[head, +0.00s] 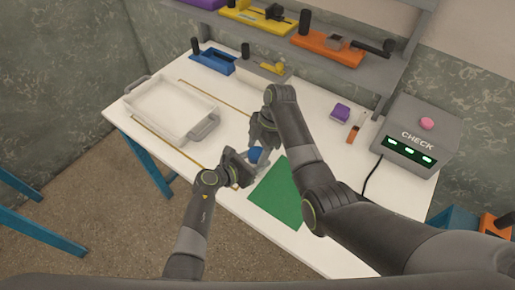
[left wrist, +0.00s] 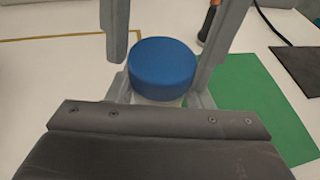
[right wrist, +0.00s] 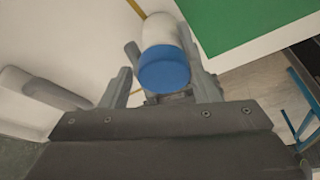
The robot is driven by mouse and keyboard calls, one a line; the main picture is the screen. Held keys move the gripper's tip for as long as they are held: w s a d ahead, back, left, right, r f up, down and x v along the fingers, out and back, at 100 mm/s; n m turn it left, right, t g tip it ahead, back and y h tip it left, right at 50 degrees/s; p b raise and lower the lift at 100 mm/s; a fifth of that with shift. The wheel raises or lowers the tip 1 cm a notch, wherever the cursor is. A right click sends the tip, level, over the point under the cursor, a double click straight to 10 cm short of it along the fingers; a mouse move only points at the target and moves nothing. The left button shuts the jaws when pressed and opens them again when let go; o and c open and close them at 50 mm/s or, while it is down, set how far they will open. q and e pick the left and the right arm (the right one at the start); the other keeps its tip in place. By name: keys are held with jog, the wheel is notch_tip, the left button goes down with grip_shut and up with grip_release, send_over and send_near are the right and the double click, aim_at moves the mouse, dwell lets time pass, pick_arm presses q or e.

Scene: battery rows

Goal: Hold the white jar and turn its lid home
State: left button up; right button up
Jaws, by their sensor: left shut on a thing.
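The white jar (right wrist: 160,32) has a blue lid (left wrist: 163,68) on its top. Whether the lid is fully seated cannot be told. In the head view the lid (head: 256,155) shows between my two grippers, and most of the jar is hidden. My left gripper (head: 246,163) is shut on the jar, with its fingers below the lid. My right gripper (head: 262,140) is over the lid, its fingers open on either side. The left wrist view shows a gap between one of these fingers and the lid.
A green mat (head: 278,195) lies right of the jar on the white table. A white tray (head: 172,108) stands at the left. A purple block (head: 340,113) and an orange-and-black tool (head: 356,127) lie near the grey CHECK box (head: 418,135). Colored fixtures stand along the back.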

pick_arm(q)
jog(key=shift+w+d+r, duration=0.15)
jog(key=shift+w+r, duration=0.05)
jog(key=shift+r, duration=0.15)
pick_arm(e)
jog(key=shift+s+d+f, duration=0.2)
jog(key=shift+f, duration=0.3)
pick_arm(q)
jog(key=shift+w+f, duration=0.1)
jog(key=shift+f, duration=0.1)
pick_arm(e)
jog(key=v, duration=0.3)
jog(key=shift+w+r, duration=0.25)
jog(key=shift+r, duration=0.45)
jog(key=shift+c, duration=0.3)
pick_arm(q)
jog(key=shift+f, duration=0.1)
pick_arm(e)
jog(key=c, duration=0.9)
jog(key=shift+o, duration=0.2)
jog(key=shift+a+f, duration=0.1)
jog(key=shift+f, duration=0.1)
jog(key=shift+s+a+f, duration=0.1)
jog(key=shift+s+f, duration=0.05)
jog(key=shift+f, duration=0.35)
